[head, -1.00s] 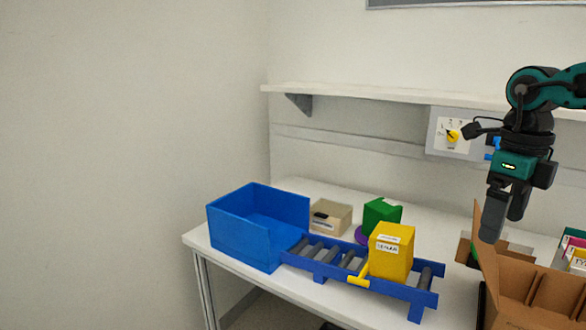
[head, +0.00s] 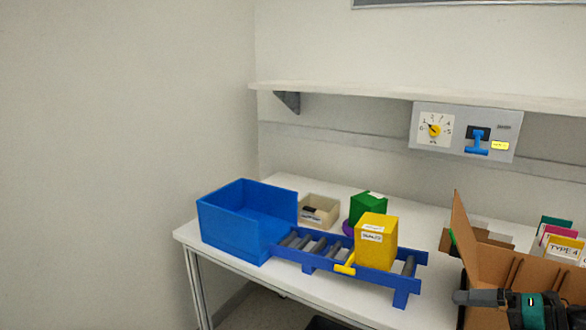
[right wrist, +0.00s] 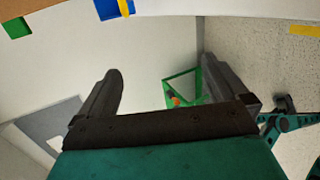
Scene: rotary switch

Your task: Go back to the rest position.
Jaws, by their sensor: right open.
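The rotary switch (head: 434,130) is a yellow knob on a white dial, at the left of a grey wall panel (head: 465,112). A blue lever (head: 477,144) and a small lit yellow display sit on the panel's right. My right gripper (head: 462,297) is low at the right edge of the head view, in front of the cardboard box and well below the panel. In the right wrist view my right gripper (right wrist: 172,82) has its fingers wide apart, with nothing held. My left gripper is not in view.
A blue bin (head: 232,238) stands on the white table's left, beside a blue roller conveyor (head: 318,265) bearing a yellow box (head: 377,245). A green block (head: 367,208) and beige tray (head: 319,211) stand behind. A cardboard box (head: 478,265) stands at right, below a shelf (head: 370,93).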

